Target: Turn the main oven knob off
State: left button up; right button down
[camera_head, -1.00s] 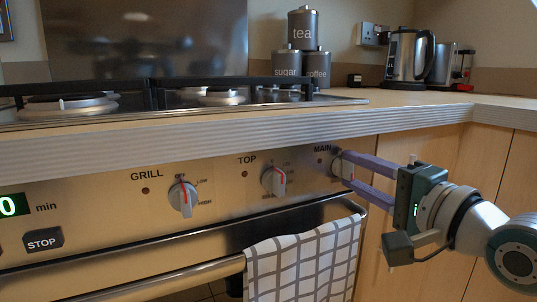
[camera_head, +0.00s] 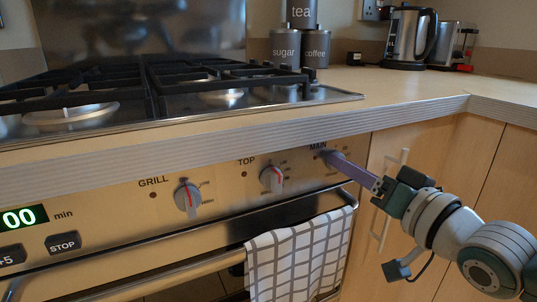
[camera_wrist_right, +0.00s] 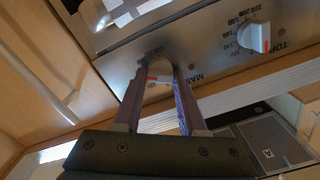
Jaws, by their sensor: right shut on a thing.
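The main oven knob (camera_head: 328,155) is at the right end of the oven panel, under the label MAIN, and mostly hidden by my fingers in the head view. My right gripper (camera_head: 340,161) reaches it from the right with long purple fingers. In the right wrist view the knob (camera_wrist_right: 160,72) sits between the two fingers (camera_wrist_right: 161,80), one on each side, and the gripper is shut on it. A short red mark shows on the knob there. Its dial setting cannot be read. My left gripper is not in view.
The TOP knob (camera_head: 272,179) and GRILL knob (camera_head: 188,197) are to the left on the panel. A checked towel (camera_head: 300,258) hangs on the oven rail below. The worktop edge (camera_head: 250,135) overhangs the panel. A cupboard handle (camera_head: 387,205) is behind my right wrist.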

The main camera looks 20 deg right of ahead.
jog(key=n+p, duration=0.1)
jog(key=n, duration=0.4)
jog(key=shift+n+p, duration=0.3)
jog(key=n, duration=0.2)
jog(key=shift+a+n, duration=0.1)
jog(key=shift+n, duration=0.3)
jog(key=shift+f+n+b, duration=0.15)
jog(key=shift+n+b, duration=0.15)
jog(key=shift+n, duration=7.4)
jog(key=shift+c, duration=2.3)
grip_release()
